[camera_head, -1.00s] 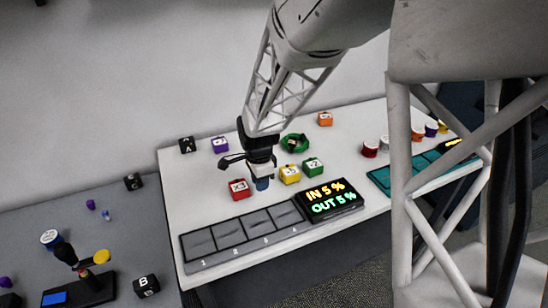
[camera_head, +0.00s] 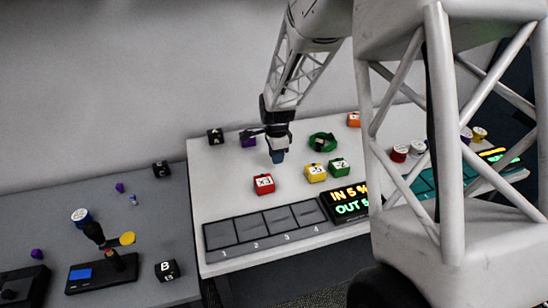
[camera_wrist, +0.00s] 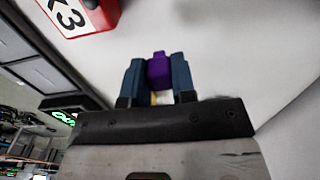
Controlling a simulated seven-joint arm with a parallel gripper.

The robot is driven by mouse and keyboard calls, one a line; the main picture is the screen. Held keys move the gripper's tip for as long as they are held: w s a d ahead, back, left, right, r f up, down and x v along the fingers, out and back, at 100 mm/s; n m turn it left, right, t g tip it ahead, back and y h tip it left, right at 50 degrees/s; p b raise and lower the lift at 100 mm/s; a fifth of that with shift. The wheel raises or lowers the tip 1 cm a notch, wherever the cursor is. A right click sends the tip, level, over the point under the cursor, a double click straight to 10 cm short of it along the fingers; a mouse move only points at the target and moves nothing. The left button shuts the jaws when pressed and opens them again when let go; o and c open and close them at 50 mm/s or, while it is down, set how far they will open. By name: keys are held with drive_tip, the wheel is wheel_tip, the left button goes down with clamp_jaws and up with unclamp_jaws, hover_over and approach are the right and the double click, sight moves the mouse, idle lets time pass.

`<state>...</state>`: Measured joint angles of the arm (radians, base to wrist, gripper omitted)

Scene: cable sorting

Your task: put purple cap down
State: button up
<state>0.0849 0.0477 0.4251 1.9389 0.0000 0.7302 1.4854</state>
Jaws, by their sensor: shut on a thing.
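My gripper (camera_head: 278,157) is over the white table, behind the gap between the red block and the yellow block in the head view. In the wrist view my gripper (camera_wrist: 160,78) has its two blue fingers shut on the small purple cap (camera_wrist: 158,68). The cap sits between the fingertips, with pale table surface beyond it. In the head view the cap is hidden by the fingers. I cannot tell exactly how far the cap is above the table.
The red x3 block (camera_head: 264,184), yellow block (camera_head: 316,173) and green block (camera_head: 339,167) stand in front. A purple block (camera_head: 248,139) and green cable coil (camera_head: 322,142) lie behind. A numbered tray (camera_head: 236,232) lines the front edge. Bare white table lies left of the red block.

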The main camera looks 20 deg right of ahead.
drive_tip(key=shift+w+d+f, duration=0.1)
drive_tip(key=shift+w, duration=0.8)
drive_tip(key=shift+w+d+f, duration=0.1)
drive_tip(key=shift+w, duration=0.8)
drive_tip(key=shift+f, duration=1.7)
drive_tip(key=shift+f, duration=0.1)
drive_tip(key=o, duration=0.9)
wheel_tip(320, 180, up, 12)
